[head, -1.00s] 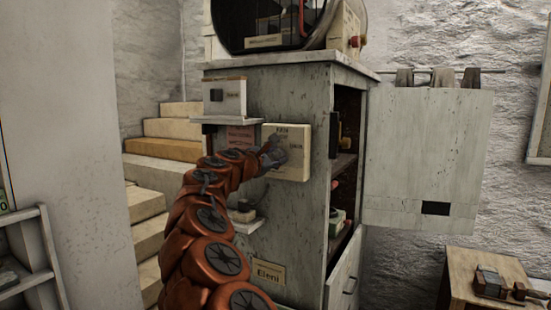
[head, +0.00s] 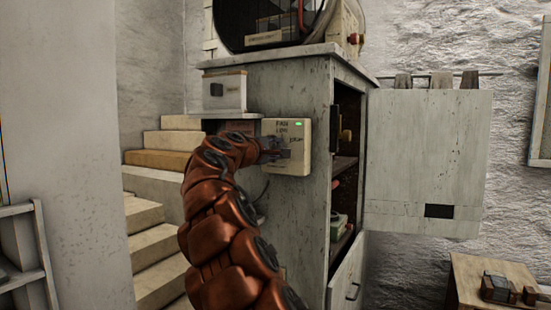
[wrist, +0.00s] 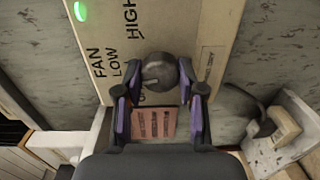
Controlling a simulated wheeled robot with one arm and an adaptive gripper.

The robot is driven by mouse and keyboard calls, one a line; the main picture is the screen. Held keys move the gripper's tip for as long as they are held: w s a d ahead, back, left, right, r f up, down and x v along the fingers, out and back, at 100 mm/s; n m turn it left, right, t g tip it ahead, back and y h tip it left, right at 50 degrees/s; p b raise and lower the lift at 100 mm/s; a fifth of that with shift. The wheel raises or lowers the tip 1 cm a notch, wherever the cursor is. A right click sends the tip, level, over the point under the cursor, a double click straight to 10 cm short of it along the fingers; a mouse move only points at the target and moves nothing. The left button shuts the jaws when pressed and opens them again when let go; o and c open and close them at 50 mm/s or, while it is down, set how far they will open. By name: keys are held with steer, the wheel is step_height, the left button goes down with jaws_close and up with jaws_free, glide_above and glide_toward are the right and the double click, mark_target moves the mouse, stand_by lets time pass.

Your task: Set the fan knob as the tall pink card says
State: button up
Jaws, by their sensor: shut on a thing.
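The fan control box (head: 299,164) is a cream panel on the side of the grey cabinet, lettered FAN, LOW and HIGH, with a green light lit at its top right. In the wrist view, the box (wrist: 205,50) appears turned on its side, and its round dark grey knob (wrist: 160,70) sits between my fingers. A pale mark on the knob points roughly toward LOW; its exact angle is hard to tell. My gripper (wrist: 158,90) is shut on the knob; in the head view, my gripper (head: 271,150) covers it.
The grey cabinet (head: 290,90) has its right-hand door (head: 425,150) standing open. A small shelf with a switch box (head: 225,92) is left of the control box. Stone steps (head: 150,215) lie at left. A wooden crate (head: 470,270) stands at lower right.

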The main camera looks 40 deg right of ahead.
steer(key=shift+f+m+b, duration=0.1)
steer(key=shift+m+b, duration=0.6)
steer(key=shift+m, duration=0.3)
steer(key=o, duration=1.1)
steer(key=shift+o, duration=0.2)
steer(key=v, duration=1.2)
steer(key=shift+s, duration=0.1)
